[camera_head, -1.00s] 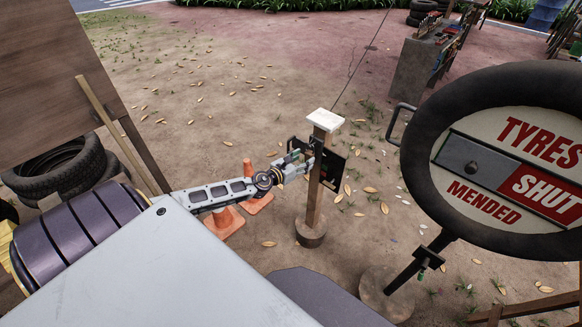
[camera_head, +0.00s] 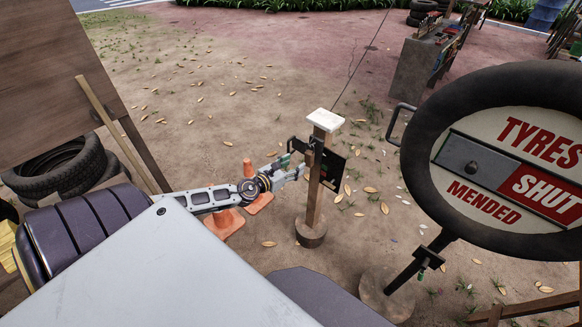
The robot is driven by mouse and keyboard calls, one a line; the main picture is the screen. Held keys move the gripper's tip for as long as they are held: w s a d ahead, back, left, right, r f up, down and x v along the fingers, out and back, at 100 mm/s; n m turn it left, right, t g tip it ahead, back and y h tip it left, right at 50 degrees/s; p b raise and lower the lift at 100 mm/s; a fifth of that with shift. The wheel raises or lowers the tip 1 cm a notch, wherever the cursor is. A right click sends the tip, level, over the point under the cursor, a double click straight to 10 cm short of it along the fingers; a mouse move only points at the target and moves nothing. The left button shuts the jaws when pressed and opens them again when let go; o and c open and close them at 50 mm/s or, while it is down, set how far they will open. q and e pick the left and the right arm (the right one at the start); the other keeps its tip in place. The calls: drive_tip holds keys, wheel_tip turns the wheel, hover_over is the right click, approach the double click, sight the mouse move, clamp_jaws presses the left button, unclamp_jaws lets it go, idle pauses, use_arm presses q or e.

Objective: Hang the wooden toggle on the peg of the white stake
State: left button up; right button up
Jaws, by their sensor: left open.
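The stake is a wooden post (camera_head: 314,205) with a white cap (camera_head: 325,119), upright on a round wooden foot (camera_head: 310,233). Small dark fittings (camera_head: 314,143) show on its left side below the cap. The peg and the wooden toggle are too small to tell apart there, so I cannot tell whether the toggle hangs on the peg. My left gripper (camera_head: 303,167) is open, just left of the post and a little below those fittings. I make out nothing between its fingers. My right gripper is not in view.
A dark panel (camera_head: 333,170) is behind the post. Orange cones (camera_head: 225,222) stand under my left arm. A thin dark line (camera_head: 361,60) runs up from behind the cap. A round tyre sign (camera_head: 500,160) fills the right side. Sandy ground lies open behind.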

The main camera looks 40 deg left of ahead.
use_arm(q)
drive_tip(key=shift+s, duration=0.3)
idle(0.5)
